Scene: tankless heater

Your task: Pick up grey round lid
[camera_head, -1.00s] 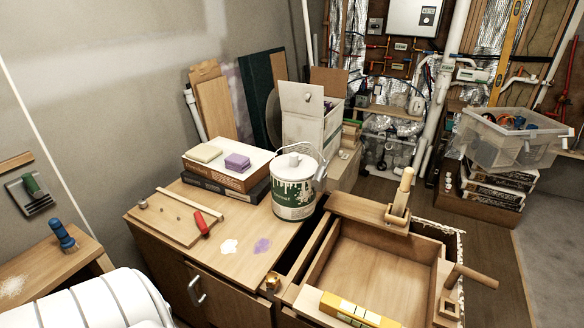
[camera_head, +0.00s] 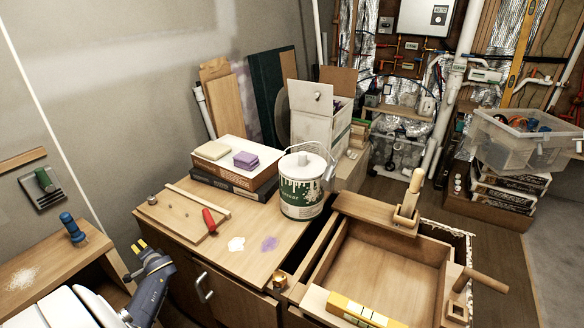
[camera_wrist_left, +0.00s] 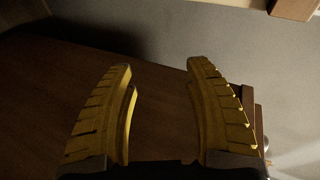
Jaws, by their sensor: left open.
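A pale grey-white round lid (camera_head: 302,161) with a small raised knob sits on top of a white and green paint can (camera_head: 302,198). The can stands at the back right of the wooden cabinet top. My left gripper (camera_head: 136,260) is at the lower left, beside the cabinet's left end, low and far from the lid. In the left wrist view its two yellow fingers (camera_wrist_left: 163,105) are apart with nothing between them, facing a dark wooden surface. My right gripper is not in view.
Stacked boxes (camera_head: 236,172) with sponges stand left of the can. A board (camera_head: 183,217) with a red-handled tool lies in front. An open drawer (camera_head: 385,270) with wooden tools is to the right. A small shelf (camera_head: 50,262) holds a blue-handled tool.

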